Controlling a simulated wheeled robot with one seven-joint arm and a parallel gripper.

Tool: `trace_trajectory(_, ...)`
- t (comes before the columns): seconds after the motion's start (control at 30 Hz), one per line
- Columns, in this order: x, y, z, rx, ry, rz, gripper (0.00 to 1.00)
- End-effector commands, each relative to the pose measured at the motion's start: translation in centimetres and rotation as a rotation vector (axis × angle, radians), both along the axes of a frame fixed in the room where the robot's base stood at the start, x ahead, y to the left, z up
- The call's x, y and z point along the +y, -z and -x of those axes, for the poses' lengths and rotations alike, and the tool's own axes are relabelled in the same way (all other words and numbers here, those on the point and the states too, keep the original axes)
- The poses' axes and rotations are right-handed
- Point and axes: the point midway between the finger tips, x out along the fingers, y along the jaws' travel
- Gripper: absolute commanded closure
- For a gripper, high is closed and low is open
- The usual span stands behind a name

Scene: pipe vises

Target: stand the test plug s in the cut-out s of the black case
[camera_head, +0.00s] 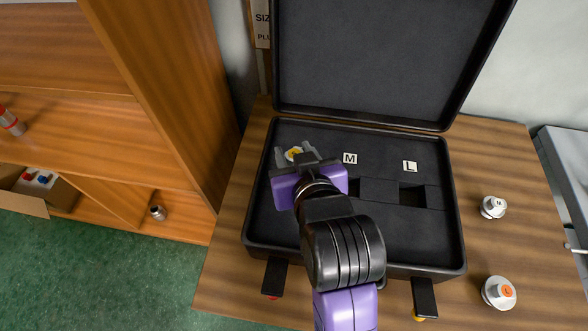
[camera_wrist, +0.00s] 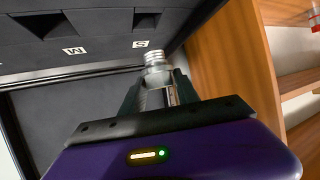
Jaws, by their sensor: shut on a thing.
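My gripper (camera_head: 294,155) is shut on a small metal plug with a yellow mark on its top (camera_head: 293,153), taken to be test plug s. It also shows in the wrist view (camera_wrist: 157,84), with its ribbed end pointing away from my gripper, towards the case. The black case (camera_head: 358,257) stands open on the table. In the wrist view the cut-out s (camera_wrist: 147,20) is a dark opening beside the S label (camera_wrist: 140,44), and the plug appears outside it. In the head view my arm hides this cut-out. I cannot tell the plug's exact height.
Cut-outs by the M label (camera_head: 350,158) and L label (camera_head: 410,166) look empty. Plug M (camera_head: 493,207) and plug L (camera_head: 499,293) stand on the table right of the case. The raised lid (camera_head: 385,55) is behind; a wooden shelf (camera_head: 165,90) rises at left.

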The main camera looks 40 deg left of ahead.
Motion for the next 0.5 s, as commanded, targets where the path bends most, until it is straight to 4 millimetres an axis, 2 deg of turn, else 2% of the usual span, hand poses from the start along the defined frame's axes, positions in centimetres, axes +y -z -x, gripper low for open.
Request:
trace_trajectory(0.1, 0.0, 1.5, 0.0, 0.002, 0.000, 0.001, 1.00)
trace_trajectory(0.27, 0.0, 2.6, 0.1, 0.001, -0.001, 0.001, 1.00)
trace_trajectory(0.5, 0.0, 5.8, 0.1, 0.002, 0.000, 0.000, 1.00)
